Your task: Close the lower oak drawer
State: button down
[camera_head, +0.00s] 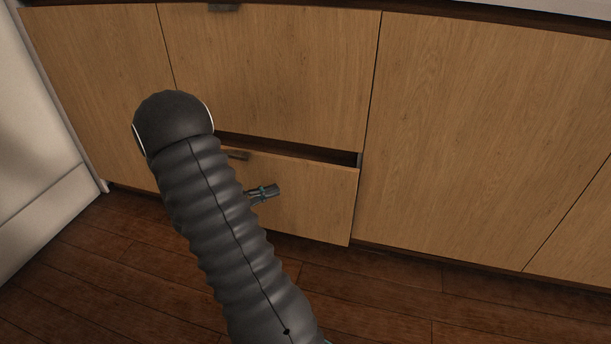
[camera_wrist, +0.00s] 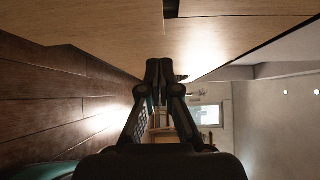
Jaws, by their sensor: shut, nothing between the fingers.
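The lower oak drawer (camera_head: 311,203) is slightly open in the head view; a dark gap shows above its front, below the upper drawer (camera_head: 290,75). Its small metal handle (camera_head: 238,155) shows just right of my arm, which hides the left part of the drawer. My gripper (camera_head: 274,190) is shut and empty in front of the drawer front, below and right of the handle. In the wrist view my gripper (camera_wrist: 159,66) has its fingertips together, close to an oak surface (camera_wrist: 100,25). I cannot tell whether they touch it.
Oak cabinet doors (camera_head: 480,140) stand to the right and at the far left. A pale appliance or wall (camera_head: 35,150) stands at the left edge. The dark wood floor (camera_head: 420,305) in front of the cabinets is clear.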

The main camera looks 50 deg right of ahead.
jog(key=b, duration=0.2)
send_near(317, 167)
jog(key=s+d, duration=0.1)
jog(key=s, duration=0.3)
jog(key=d, duration=0.3)
jog(key=shift+w+d+f, duration=0.25)
jog(key=shift+w+d, duration=0.05)
jog(key=shift+w, duration=0.1)
jog(key=shift+w+d+r+n, duration=0.1)
jog(key=shift+w+d+n, duration=0.2)
jog(key=shift+d, duration=0.25)
